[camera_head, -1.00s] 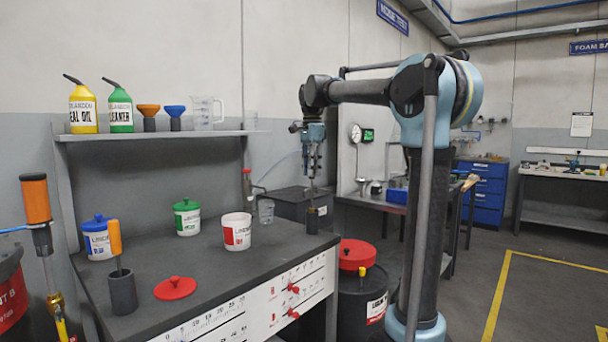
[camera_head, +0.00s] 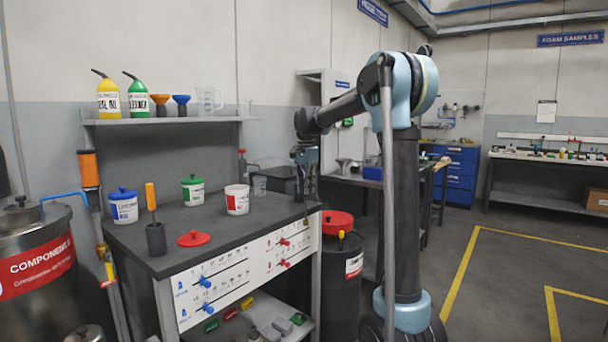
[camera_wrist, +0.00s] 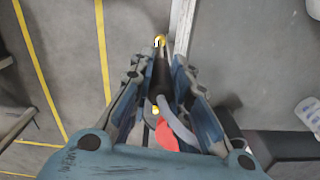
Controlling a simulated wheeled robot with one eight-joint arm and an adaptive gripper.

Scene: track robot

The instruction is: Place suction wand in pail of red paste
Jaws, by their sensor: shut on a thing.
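My gripper (camera_head: 305,158) hangs near the right end of the dark workbench (camera_head: 215,260). In the wrist view, my gripper (camera_wrist: 165,95) has its fingers around a dark rod-like piece (camera_wrist: 161,75) with a yellow and white end, probably the suction wand. Its lower part is hard to make out in the head view. The open white pail with a red label (camera_head: 237,201) stands upright on the bench, left of my gripper and apart from it; its contents cannot be seen. A red lid (camera_head: 194,239) lies flat on the bench in front of it.
Lidded blue (camera_head: 123,207) and green (camera_head: 193,190) pails and a dark holder with an orange-handled tool (camera_head: 155,238) share the bench. A red-topped drum (camera_head: 345,265) stands at its right end. Open floor (camera_head: 500,285) lies on the right.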

